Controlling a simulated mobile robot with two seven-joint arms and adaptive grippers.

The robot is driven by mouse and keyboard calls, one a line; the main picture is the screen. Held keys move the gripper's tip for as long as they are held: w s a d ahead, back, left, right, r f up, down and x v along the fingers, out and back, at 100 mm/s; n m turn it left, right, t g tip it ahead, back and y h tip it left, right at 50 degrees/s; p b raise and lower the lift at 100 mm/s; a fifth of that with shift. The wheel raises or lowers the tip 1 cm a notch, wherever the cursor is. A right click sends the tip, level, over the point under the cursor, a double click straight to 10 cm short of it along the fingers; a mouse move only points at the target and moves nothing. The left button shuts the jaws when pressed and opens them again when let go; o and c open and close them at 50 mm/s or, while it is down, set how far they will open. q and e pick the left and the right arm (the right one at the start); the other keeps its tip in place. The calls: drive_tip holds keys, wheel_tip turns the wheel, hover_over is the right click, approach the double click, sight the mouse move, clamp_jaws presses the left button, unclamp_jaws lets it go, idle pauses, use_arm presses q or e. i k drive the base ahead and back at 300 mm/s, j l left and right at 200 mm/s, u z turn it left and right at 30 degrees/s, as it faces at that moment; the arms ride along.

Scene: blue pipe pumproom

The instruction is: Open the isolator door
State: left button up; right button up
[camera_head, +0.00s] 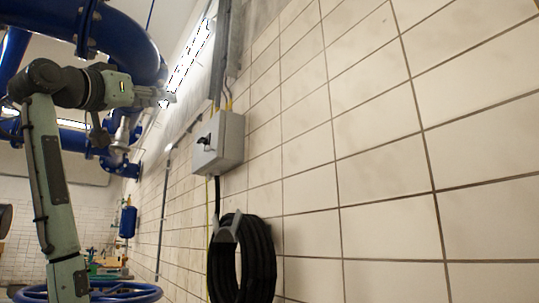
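The isolator (228,143) is a light grey box fixed to the tiled wall, a little left of the picture's middle. A black rotary handle (204,141) sits on its front face, which is seen at a steep angle. The door looks closed against the box. My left gripper (168,97) is raised to the upper left of the isolator and apart from it, pointing right. Its fingers are small and bright against the window light, so I cannot tell their opening. My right gripper is not in view.
A coiled black hose (242,262) hangs on the wall below the isolator. A vertical grey conduit (224,55) and cables run into the box from above. Large blue pipes (130,38) fill the upper left. A blue handwheel (120,292) is at lower left. The wall to the right is bare.

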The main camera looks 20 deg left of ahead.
sight(204, 156)
drive_tip(key=i+j+z, duration=0.1)
drive_tip(key=j+z, duration=0.9)
drive_tip(key=j, duration=0.4)
drive_tip(key=k+j, duration=0.1)
drive_tip(key=j, duration=0.35)
drive_tip(key=k+j+z, duration=0.15)
drive_tip(key=j, duration=0.85)
drive_tip(key=z, duration=0.05)
